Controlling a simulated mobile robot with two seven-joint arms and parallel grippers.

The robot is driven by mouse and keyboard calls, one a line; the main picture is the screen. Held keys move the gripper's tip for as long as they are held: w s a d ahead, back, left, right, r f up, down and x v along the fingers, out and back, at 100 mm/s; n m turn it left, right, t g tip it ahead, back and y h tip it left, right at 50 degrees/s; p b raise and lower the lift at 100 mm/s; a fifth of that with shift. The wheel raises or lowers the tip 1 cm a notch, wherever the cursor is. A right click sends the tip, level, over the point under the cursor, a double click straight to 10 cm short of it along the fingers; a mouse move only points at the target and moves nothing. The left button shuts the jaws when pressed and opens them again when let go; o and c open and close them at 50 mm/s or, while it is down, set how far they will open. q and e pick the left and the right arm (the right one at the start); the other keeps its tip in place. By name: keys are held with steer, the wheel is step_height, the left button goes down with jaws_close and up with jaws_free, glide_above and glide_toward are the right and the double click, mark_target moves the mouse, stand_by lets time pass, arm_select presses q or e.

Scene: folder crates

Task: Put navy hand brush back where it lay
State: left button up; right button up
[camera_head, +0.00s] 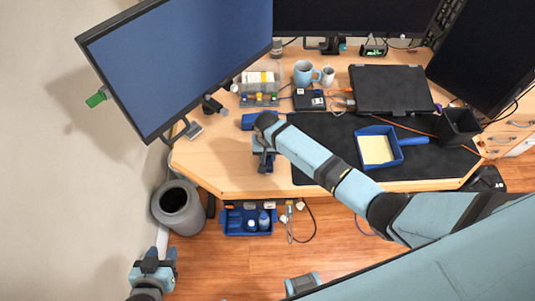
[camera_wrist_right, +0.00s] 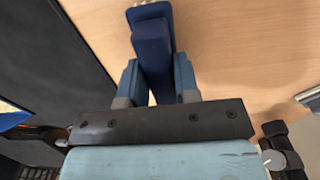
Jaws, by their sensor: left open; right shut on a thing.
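The navy hand brush (camera_wrist_right: 152,45) is between the fingers of my right gripper (camera_wrist_right: 157,88) in the right wrist view, reaching past the fingertips. In the head view my right gripper (camera_head: 265,157) is over the bare wood at the front left of the desk, with a dark part of the brush (camera_head: 267,166) showing between its fingers. I cannot tell whether the brush touches the desk. My left gripper (camera_head: 154,264) is open and empty, low at the left, over the floor and away from the desk.
The desk (camera_head: 215,165) has free wood left of the black mat (camera_head: 315,130). A blue dustpan (camera_head: 397,147) with a yellow inside lies on the mat. A blue thing (camera_head: 251,121) sits beside my right wrist. A bin (camera_head: 178,206) stands on the floor; monitors (camera_head: 190,55) border the desk.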

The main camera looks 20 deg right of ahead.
steer(key=o, duration=1)
steer(key=shift+f, duration=0.15)
